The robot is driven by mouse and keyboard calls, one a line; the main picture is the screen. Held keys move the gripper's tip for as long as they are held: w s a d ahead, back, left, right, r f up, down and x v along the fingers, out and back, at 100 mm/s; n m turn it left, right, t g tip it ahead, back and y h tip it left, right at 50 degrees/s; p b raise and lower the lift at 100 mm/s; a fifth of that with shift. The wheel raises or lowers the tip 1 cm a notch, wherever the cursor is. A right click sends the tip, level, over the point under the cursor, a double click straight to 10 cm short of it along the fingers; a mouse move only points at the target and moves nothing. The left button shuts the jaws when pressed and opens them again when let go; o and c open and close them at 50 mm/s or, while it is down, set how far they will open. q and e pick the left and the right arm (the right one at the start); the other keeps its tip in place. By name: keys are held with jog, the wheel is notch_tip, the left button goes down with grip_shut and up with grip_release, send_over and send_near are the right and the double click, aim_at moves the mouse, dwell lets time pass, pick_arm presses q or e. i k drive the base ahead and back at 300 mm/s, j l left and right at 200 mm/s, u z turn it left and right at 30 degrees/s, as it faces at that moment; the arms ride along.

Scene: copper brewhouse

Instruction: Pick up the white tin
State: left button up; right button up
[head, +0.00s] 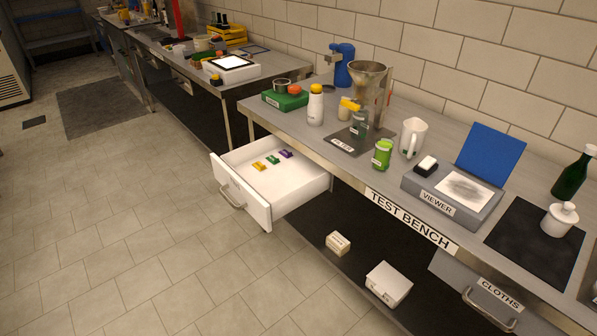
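Neither gripper is in view. No label that I can read says which thing is the white tin. A white lidded box (388,285) with a small dark label lies on the dark lower shelf, under the test bench (411,222). A white round pot (559,219) with a knobbed lid stands on a black mat (526,259) at the bench's right. A smaller cream box (338,243) with a label sits on the lower shelf, left of the white box.
An open white drawer (240,212) juts from the bench, with several small coloured pieces inside. A white jug (412,138), a viewer (451,203), a green can (382,154), a white bottle (315,106) and a funnel stand (368,87) crowd the benchtop.

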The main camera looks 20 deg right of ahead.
aim_at(550, 225)
jog(key=z, duration=2.25)
